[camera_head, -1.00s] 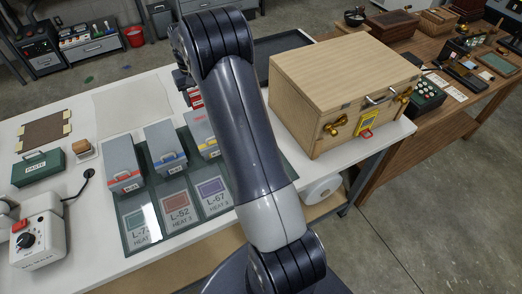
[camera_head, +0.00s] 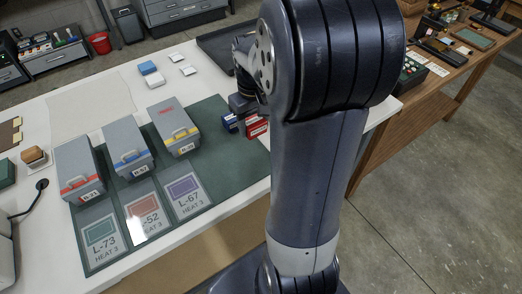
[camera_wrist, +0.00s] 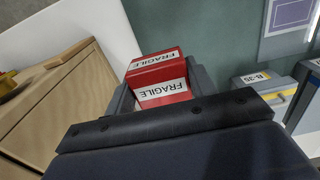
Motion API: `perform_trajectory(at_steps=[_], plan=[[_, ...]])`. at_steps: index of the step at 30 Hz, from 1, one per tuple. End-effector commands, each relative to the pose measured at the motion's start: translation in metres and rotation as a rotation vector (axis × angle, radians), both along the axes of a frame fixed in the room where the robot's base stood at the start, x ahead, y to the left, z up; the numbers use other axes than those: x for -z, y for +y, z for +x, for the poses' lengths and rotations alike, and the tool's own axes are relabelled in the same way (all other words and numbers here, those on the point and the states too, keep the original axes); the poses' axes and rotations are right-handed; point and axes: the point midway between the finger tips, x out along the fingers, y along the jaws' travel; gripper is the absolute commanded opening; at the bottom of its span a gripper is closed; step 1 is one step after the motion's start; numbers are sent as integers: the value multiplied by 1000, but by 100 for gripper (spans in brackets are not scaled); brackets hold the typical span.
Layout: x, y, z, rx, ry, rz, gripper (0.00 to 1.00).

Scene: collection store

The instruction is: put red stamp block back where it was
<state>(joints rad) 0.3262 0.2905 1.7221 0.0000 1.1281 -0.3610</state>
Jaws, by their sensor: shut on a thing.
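The red stamp block (camera_wrist: 158,72) has white FRAGILE labels and sits between the two grey fingers of my gripper (camera_wrist: 162,88) in the wrist view. My gripper is shut on it. In the head view the red stamp block (camera_head: 257,127) shows just below my gripper (camera_head: 246,108), partly covered by my arm. A blue stamp block (camera_head: 230,122) is just left of it, near the right part of the green mat (camera_head: 215,112). I cannot tell whether the red block touches the mat.
Grey cases with red (camera_head: 80,170), blue (camera_head: 126,145) and yellow (camera_head: 174,127) stripes stand on the mat's left, behind labelled cards. A blue-and-white block (camera_head: 148,68) and white pads lie further back. A wooden case (camera_wrist: 60,105) is at left in the wrist view.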

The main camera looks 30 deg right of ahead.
Motion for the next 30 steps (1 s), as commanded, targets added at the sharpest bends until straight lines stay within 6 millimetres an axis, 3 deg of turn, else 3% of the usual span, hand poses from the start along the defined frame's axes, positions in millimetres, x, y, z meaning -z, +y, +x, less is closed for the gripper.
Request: perform_trajectory(at_steps=[6, 17, 30], plan=[[41, 0, -1, 0, 5, 2, 38], [83, 0, 0, 1, 4, 1, 38], [93, 0, 0, 1, 0, 0, 38]])
